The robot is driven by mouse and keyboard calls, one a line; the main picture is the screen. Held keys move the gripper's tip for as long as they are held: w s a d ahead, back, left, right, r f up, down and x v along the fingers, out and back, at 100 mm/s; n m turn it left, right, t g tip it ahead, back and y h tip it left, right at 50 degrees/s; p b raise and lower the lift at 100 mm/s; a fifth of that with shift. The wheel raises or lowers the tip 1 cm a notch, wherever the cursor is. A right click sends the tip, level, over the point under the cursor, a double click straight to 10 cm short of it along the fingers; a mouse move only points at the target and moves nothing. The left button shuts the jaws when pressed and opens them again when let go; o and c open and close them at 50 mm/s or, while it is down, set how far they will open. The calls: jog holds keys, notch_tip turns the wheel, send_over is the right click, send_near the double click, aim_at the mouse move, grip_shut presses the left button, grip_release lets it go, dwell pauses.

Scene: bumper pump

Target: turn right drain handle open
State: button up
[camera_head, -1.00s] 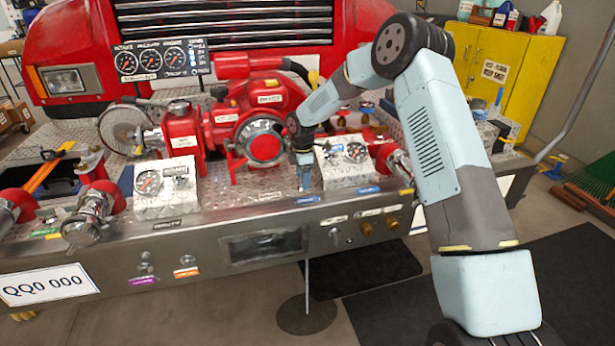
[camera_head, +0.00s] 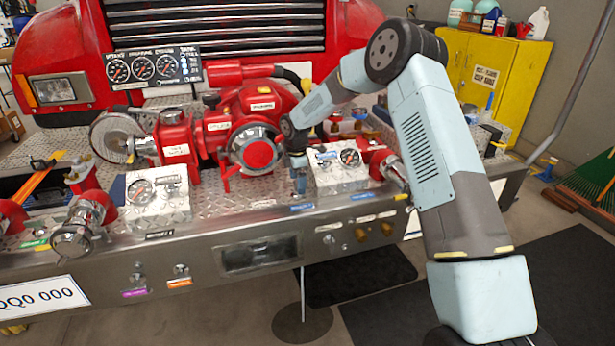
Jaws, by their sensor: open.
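The pump's steel front bumper (camera_head: 255,215) spans the view. My gripper (camera_head: 299,187) points down just above the bumper's top front edge, left of the right gauge panel (camera_head: 340,175). It is above and left of that knob and apart from it. Its jaws are small here, open, and nothing shows between them.
The red pump body (camera_head: 255,150) stands close behind and left of my gripper. A left gauge panel (camera_head: 155,195) and red-and-chrome valves (camera_head: 82,225) are further left. Two more knobs (camera_head: 160,275) sit on the lower left face. A yellow cabinet (camera_head: 490,75) stands at the back right.

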jog(key=s+d+r, duration=0.4)
jog(key=s+r, duration=0.7)
jog(key=s, duration=0.2)
jog(key=shift+s+r, duration=0.2)
jog(key=shift+d, duration=0.1)
jog(key=s+d+r+m+t+h, duration=0.1)
jog(key=s+d+r+m, duration=0.4)
jog(key=s+d+r, duration=0.3)
jog(key=s+d+r+m+t, duration=0.2)
jog(key=s+d+r+m, duration=0.3)
jog(key=r, duration=0.4)
jog(key=s+d+r+m+t, duration=0.1)
jog(key=s+d+m, duration=0.2)
jog(key=s, duration=0.3)
jog(key=s+d+r+m, duration=0.2)
jog(key=s+d+m, duration=0.1)
jog(key=s, duration=0.4)
jog(key=s+d+r+m+t+y, duration=0.1)
jog(key=s+d+r+m, duration=0.1)
jog(key=s+m, duration=0.3)
jog(key=shift+s+d+r+t, duration=0.2)
jog(key=shift+s+d+t, duration=0.15)
jog(key=shift+s, duration=0.75)
